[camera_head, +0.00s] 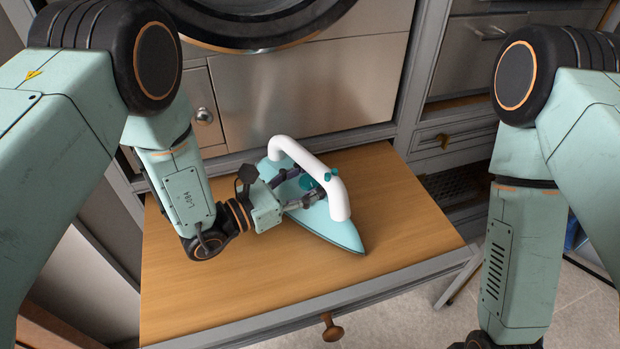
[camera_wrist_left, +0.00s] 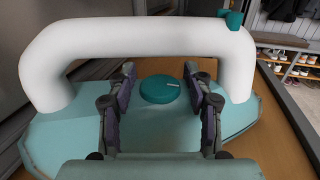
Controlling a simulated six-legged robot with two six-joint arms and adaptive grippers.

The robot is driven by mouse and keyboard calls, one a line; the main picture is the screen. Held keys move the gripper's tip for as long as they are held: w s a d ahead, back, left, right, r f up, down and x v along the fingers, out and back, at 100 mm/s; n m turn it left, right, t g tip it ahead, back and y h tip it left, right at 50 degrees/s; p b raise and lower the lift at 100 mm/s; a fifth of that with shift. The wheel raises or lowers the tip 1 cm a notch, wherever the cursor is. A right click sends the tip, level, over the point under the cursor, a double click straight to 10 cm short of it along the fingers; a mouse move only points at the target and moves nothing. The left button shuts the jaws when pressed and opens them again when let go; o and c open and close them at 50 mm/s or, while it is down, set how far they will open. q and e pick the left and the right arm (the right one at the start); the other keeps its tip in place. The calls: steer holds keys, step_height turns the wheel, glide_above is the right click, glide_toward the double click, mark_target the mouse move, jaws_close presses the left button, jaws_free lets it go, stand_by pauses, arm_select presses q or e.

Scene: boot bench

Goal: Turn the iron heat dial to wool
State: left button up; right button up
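A teal iron (camera_head: 333,223) with a thick white handle (camera_head: 305,165) stands on the wooden pull-out board, its tip toward the lower right. Its round teal heat dial (camera_head: 307,182) sits on top, under the handle; it also shows in the left wrist view (camera_wrist_left: 160,89) with a small pale mark near its right edge. My left gripper (camera_wrist_left: 160,85) is open, its fingers on either side of the dial with gaps between. In the head view the left gripper (camera_head: 298,187) reaches in from the left under the handle. My right gripper is outside the head view; only its arm shows.
The wooden board (camera_head: 400,215) is bare around the iron, with a grey front edge and a round brown knob (camera_head: 332,327). A steel appliance front (camera_head: 300,90) rises behind it. The white handle arches close over my left fingers. Shoe shelves (camera_wrist_left: 300,65) show at the right in the wrist view.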

arm_select(q)
steer(key=shift+s, duration=0.1)
steer(key=c, duration=0.9)
steer(key=shift+m+g+h+b, duration=0.5)
steer(key=shift+m+g+h, duration=0.2)
steer(key=shift+m+g, duration=0.45)
steer(key=shift+m+g+h+b, duration=0.75)
steer(key=shift+m+g, duration=0.5)
steer(key=shift+g, duration=1)
steer(key=o, duration=1.2)
steer(key=shift+c, duration=0.2)
steer(key=shift+a, duration=0.1)
steer(key=a, duration=0.4)
steer(key=s+a, duration=0.1)
steer(key=a, duration=0.2)
steer(key=s+a, duration=0.1)
steer(key=a, duration=0.3)
steer(key=shift+a, duration=0.35)
